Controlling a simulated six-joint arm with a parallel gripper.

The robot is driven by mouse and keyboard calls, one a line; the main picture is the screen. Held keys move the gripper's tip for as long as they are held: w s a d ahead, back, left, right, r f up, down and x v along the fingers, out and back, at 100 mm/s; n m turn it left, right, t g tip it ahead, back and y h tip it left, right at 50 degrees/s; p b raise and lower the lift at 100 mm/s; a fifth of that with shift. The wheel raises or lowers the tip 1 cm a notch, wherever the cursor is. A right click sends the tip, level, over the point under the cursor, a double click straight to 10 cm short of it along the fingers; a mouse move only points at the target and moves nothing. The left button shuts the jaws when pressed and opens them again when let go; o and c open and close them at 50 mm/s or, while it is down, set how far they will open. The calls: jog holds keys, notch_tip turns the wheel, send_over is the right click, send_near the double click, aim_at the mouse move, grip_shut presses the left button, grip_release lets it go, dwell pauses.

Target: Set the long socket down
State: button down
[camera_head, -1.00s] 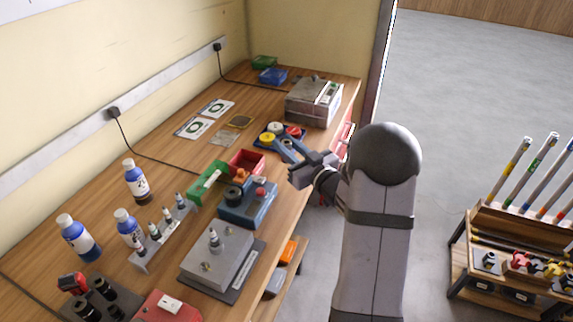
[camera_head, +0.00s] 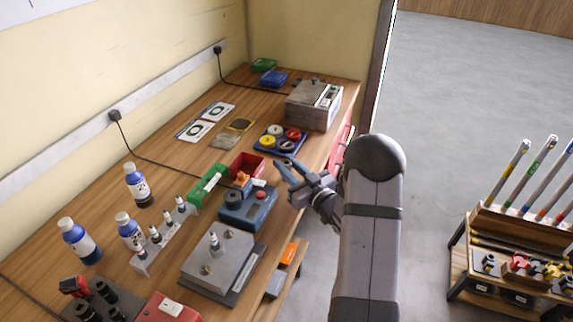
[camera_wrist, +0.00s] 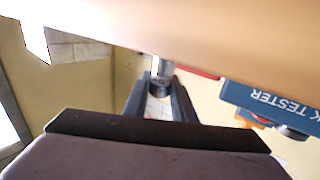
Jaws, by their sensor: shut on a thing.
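My gripper (camera_head: 284,170) is over the bench's front edge, just right of the blue tester (camera_head: 248,207). In the wrist view its two fingers (camera_wrist: 160,98) are closed on a grey metal cylinder, which looks like the long socket (camera_wrist: 162,70). Part of the socket is hidden by the fingers and the bench edge. In the head view I cannot make out the socket at the fingertips. The tester, with lettering ending in "K TESTER", also shows in the wrist view (camera_wrist: 265,100).
Behind the gripper are a red bin (camera_head: 247,163), a green bin (camera_head: 207,187) and a blue tray of coloured round parts (camera_head: 279,141). A grey metal box (camera_head: 313,105) stands at the far end. A grey block (camera_head: 218,260) stands nearer. Bare bench shows by the tray.

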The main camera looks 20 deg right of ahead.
aim_at(290, 168)
jog(key=shift+f, duration=0.15)
jog(key=c, duration=1.5)
grip_release()
jog(key=b+v, duration=0.2)
jog(key=v, duration=0.4)
jog(key=shift+s, duration=0.15)
jog(key=shift+o, duration=0.5)
jog(key=shift+s+d, duration=0.1)
jog(key=shift+s, duration=0.4)
